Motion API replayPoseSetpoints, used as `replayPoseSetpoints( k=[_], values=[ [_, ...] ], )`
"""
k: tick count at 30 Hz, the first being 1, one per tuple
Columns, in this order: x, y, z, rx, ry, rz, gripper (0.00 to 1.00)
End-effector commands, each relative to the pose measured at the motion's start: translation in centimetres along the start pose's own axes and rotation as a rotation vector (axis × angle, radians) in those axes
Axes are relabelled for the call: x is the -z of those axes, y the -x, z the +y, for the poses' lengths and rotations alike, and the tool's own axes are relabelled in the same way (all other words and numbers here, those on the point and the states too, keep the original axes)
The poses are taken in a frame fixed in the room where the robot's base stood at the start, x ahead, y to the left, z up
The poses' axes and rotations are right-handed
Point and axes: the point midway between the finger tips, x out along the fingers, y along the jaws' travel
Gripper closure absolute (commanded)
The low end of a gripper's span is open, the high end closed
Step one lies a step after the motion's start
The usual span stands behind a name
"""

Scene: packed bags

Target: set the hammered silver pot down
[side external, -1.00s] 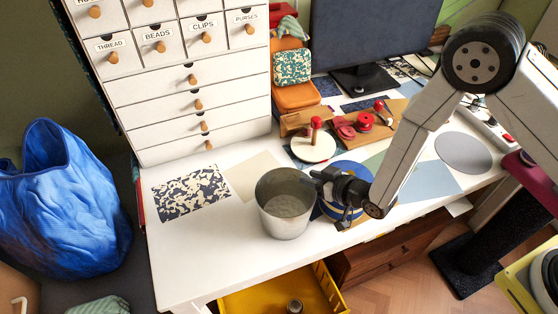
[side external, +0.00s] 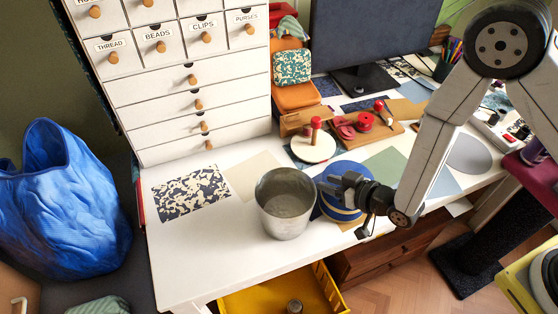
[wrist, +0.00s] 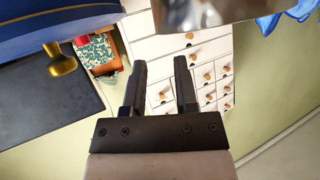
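The hammered silver pot (side external: 287,208) stands upright on the white desk (side external: 200,262) near its front edge. It is open at the top and looks empty. Part of its shiny wall shows at the top of the wrist view (wrist: 200,12). My gripper (side external: 326,184) is just right of the pot, with a small gap between them. In the wrist view my gripper's two fingers (wrist: 160,64) are apart with nothing between them.
A blue round lidded container (side external: 340,205) sits close behind and under my gripper. Its brass knob shows in the wrist view (wrist: 61,60). A patterned sheet (side external: 192,194) lies left of the pot. A yellow drawer (side external: 318,290) stands open below the desk edge.

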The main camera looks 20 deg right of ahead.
Motion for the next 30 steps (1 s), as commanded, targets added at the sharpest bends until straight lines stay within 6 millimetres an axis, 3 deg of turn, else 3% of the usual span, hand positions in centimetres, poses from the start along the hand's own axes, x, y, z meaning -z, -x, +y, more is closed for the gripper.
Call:
replayPoseSetpoints(
  k=[9,15,30],
  values=[
    [0.0,4.2,0.0,0.0,0.0,0.0,0.63],
    [0.0,5.9,0.0,0.0,0.0,0.0,0.63],
    [0.0,6.5,0.0,0.0,0.0,0.001,0.63]
  ],
)
